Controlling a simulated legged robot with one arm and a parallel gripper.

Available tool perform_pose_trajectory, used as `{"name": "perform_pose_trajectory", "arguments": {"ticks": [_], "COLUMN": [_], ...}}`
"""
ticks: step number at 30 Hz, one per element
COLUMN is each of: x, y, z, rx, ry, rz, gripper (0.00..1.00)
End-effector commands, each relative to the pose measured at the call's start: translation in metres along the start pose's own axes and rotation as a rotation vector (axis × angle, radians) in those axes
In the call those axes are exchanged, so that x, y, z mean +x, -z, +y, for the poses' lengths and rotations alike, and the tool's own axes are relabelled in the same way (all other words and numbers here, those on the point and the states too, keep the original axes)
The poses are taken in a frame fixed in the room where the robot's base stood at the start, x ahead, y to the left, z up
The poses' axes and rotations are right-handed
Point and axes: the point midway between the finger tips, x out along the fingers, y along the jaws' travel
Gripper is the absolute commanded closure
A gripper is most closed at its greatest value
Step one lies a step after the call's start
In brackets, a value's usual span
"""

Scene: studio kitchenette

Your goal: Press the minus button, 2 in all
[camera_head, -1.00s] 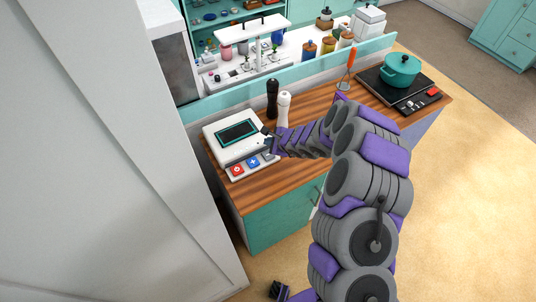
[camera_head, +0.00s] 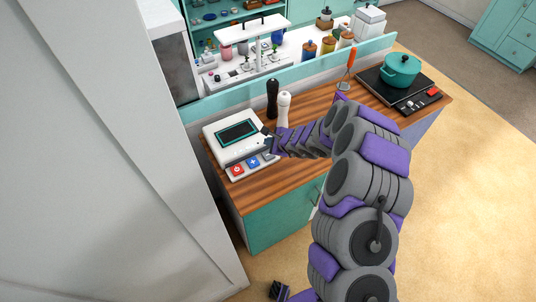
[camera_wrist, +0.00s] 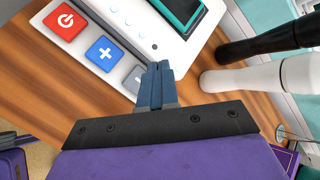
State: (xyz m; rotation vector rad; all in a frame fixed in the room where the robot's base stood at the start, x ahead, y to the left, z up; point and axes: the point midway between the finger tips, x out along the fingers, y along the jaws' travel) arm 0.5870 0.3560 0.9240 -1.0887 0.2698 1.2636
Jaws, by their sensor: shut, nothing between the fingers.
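A white device (camera_head: 226,136) with a dark screen (camera_head: 237,131) sits on the wooden counter. Along its front edge are a red power button (camera_head: 237,170), a blue plus button (camera_head: 253,162) and a grey button (camera_head: 268,157). In the wrist view the red button (camera_wrist: 64,21) and blue plus button (camera_wrist: 104,53) show clearly. The grey button (camera_wrist: 133,80) is partly covered by my gripper (camera_wrist: 158,68), so its symbol cannot be read. My gripper is shut and empty, its tips over or just beside the grey button. Contact cannot be told.
A black mill (camera_head: 272,98) and a white mill (camera_head: 283,110) stand behind the device, close to my gripper. A teal pot (camera_head: 401,68) sits on a dark hob (camera_head: 375,86) at the right. A white wall panel (camera_head: 120,150) rises at the left.

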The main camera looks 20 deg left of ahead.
Motion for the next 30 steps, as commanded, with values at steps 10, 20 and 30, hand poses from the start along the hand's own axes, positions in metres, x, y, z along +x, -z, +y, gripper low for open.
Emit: {"name": "perform_pose_trajectory", "arguments": {"ticks": [10, 20, 30], "x": [-0.05, -0.185, -0.312], "y": [-0.059, -0.154, -0.165], "z": [-0.031, -0.032, 0.048], "rx": [-0.155, -0.563, -0.953], "ry": [0.032, 0.014, -0.184], "rz": [-0.142, -0.369, -0.412], "gripper": [1.0, 1.0, 1.0]}}
